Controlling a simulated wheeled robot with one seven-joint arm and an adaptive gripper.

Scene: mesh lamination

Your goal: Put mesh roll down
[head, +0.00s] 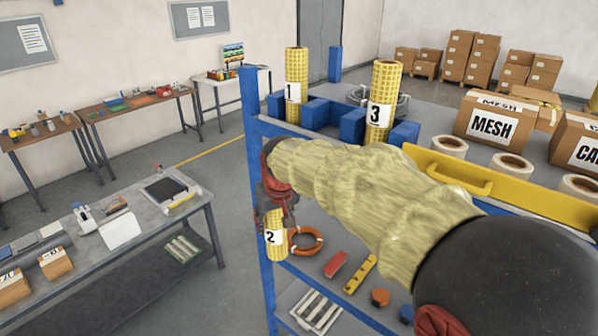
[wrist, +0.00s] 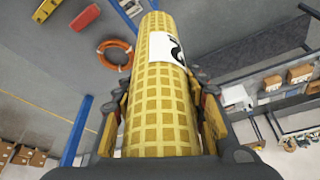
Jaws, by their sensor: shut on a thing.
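A yellow mesh roll with a white label "2" (head: 275,248) is in my gripper (head: 276,192), beside the blue left post of the shelf rack. Its lower part shows below the gripper; the arm and gripper hide the upper part. In the wrist view the same roll (wrist: 158,75) runs between the two fingers, which are shut on it. Mesh roll 1 (head: 296,70) and mesh roll 3 (head: 383,85) stand upright at blue holders (head: 325,112) on the rack's top shelf. Part of the holders is hidden behind my arm.
The blue rack post (head: 253,130) stands close to my gripper. The top shelf also carries a "MESH" box (head: 493,126), white rolls (head: 450,146) and a yellow handled front (head: 455,178). Lower down lies an orange ring (head: 305,240).

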